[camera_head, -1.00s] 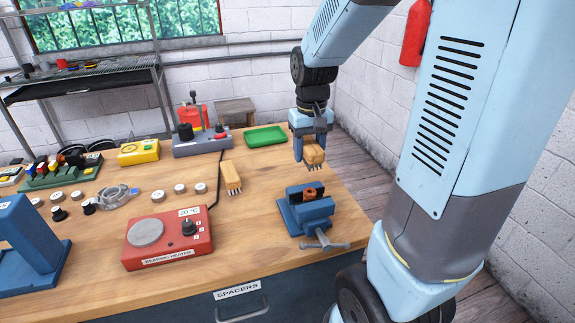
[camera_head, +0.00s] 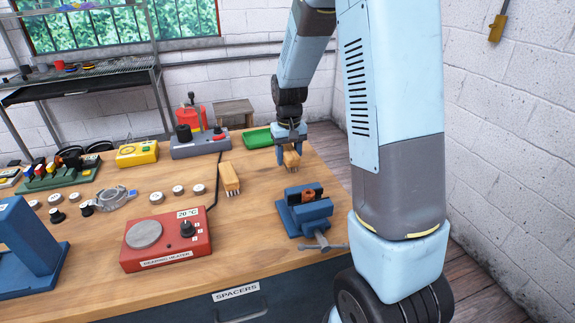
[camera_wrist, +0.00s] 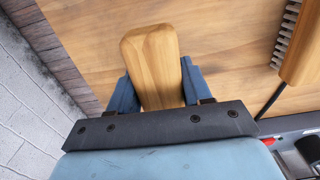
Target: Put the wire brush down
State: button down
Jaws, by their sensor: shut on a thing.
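My gripper (camera_head: 290,153) is shut on a wooden wire brush (camera_head: 292,161), over the right rear part of the workbench. The brush hangs with its bristles downward; I cannot tell whether they touch the bench top. In the wrist view, the brush's rounded wooden body (camera_wrist: 153,55) sits between the two blue fingers (camera_wrist: 158,92), and its bristles are hidden. A second, similar brush (camera_head: 229,175) lies on the bench to the left, and its bristles show at the edge of the wrist view.
The blue vise (camera_head: 305,215) stands in front of my gripper, near the bench's right edge. A green tray (camera_head: 257,138) is behind and to the left. The red bearing heater (camera_head: 168,240) is at front left. Bare wood (camera_head: 258,178) lies between the second brush and the vise.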

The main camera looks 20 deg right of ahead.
jog(key=shift+w+f, duration=0.25)
jog(key=shift+f, duration=1.6)
jog(key=shift+f, duration=0.1)
jog(key=shift+c, duration=2.4)
grip_release()
